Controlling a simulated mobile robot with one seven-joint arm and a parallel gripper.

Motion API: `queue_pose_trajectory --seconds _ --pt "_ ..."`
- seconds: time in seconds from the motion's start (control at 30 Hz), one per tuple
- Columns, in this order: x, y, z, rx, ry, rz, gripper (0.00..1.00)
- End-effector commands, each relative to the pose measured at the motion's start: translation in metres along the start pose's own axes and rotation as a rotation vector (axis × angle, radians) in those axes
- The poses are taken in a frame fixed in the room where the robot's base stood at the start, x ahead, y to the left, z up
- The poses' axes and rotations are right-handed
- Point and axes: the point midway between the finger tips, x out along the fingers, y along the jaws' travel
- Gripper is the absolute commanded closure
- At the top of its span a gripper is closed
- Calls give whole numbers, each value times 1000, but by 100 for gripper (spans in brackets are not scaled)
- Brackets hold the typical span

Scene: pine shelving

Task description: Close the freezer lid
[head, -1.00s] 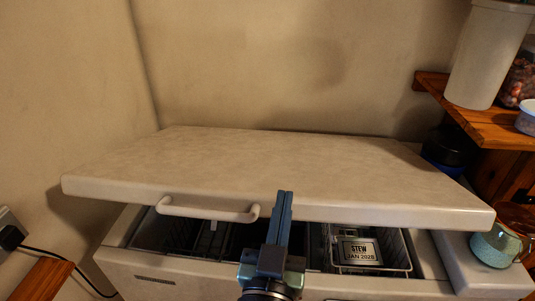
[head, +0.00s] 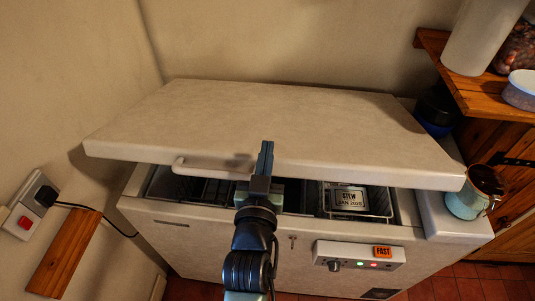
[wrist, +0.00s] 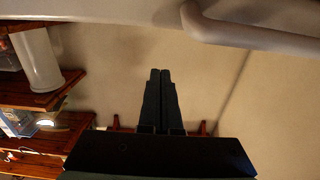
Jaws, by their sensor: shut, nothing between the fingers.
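The freezer lid (head: 270,120) is a pale slab, partly raised over the white chest freezer (head: 200,245). A dark gap shows below its front edge. The lid handle (head: 208,174) is a pale bar on the front edge, left of my gripper. My gripper (head: 267,148) is shut and empty, and its fingertips overlap the lid's front edge in the head view. I cannot tell whether they touch it. In the wrist view the fingers (wrist: 160,75) are together, with the handle (wrist: 245,32) at top right and the lid's pale edge (wrist: 110,10) along the top.
A wire basket (head: 388,203) with a "STEW" label sits inside the freezer at right. A control panel (head: 350,256) is on the front. A teal mug (head: 464,203) stands on the ledge at right. Wooden shelving (head: 460,75) is at upper right, and a wall socket (head: 30,205) at left.

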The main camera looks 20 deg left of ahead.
Motion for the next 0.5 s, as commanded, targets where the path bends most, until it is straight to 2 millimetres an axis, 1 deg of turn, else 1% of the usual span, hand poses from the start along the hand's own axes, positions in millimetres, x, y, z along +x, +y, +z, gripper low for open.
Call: queue_pose_trajectory --seconds 0.03,0.13,0.17,0.2,0.3,0.5 --pt "11 0 -3 -1 2 0 100" --pt "27 0 -4 -1 3 0 100" --pt "27 0 4 -1 -2 1 100" --pt "22 1 14 -2 -5 2 100" --pt "17 1 27 -1 -2 2 100" --pt "13 0 37 1 1 1 100"
